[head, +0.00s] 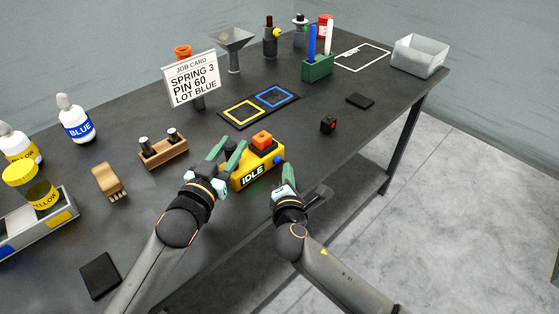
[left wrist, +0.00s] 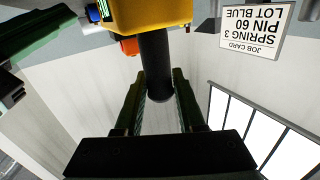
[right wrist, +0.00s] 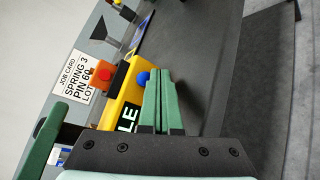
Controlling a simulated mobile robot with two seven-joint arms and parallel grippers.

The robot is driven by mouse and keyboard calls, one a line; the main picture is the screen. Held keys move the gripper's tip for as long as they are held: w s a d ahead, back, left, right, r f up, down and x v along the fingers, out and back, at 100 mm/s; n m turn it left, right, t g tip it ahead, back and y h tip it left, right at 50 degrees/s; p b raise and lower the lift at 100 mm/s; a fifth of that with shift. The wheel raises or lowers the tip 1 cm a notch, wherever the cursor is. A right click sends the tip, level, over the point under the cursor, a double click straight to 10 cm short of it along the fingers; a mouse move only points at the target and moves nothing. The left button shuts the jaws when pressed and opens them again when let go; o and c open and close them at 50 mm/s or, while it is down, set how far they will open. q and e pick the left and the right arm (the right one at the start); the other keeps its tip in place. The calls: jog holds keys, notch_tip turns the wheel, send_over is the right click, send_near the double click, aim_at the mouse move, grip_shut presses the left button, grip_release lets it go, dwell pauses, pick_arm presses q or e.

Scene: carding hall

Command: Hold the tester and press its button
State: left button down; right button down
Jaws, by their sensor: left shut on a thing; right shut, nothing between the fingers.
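The tester (head: 245,181) is a yellow box with an IDLE label, a black and orange part (head: 262,140) on top and a blue button (head: 278,160) on its right side. My left gripper (head: 229,152) is shut on the tester's black handle, which shows between the fingers in the left wrist view (left wrist: 156,60). My right gripper (head: 287,176) is shut and empty, to the right of the tester. In the right wrist view its fingertips (right wrist: 157,76) are close beside the blue button (right wrist: 142,79). I cannot tell whether they touch it.
A wooden block with two dark pins (head: 163,152), a job card (head: 192,80) and a mat with yellow and blue squares (head: 259,110) lie around the tester. A small dark cube (head: 328,124) is to the right. The table's front edge runs under my right arm.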

aim_at(304, 185)
jog(key=shift+w+a, duration=0.1)
jog(key=shift+w, duration=0.05)
dwell(0.7)
jog(key=shift+w+a, duration=0.2)
jog(key=shift+w+a, duration=0.35)
jog(key=shift+a, duration=0.05)
dwell(0.8)
jog(key=shift+s+d, duration=0.1)
dwell(0.3)
jog(key=shift+s+d, duration=0.6)
jog(key=shift+d, duration=0.1)
jog(key=shift+s+d, duration=1.7)
jog(key=shift+s, duration=0.05)
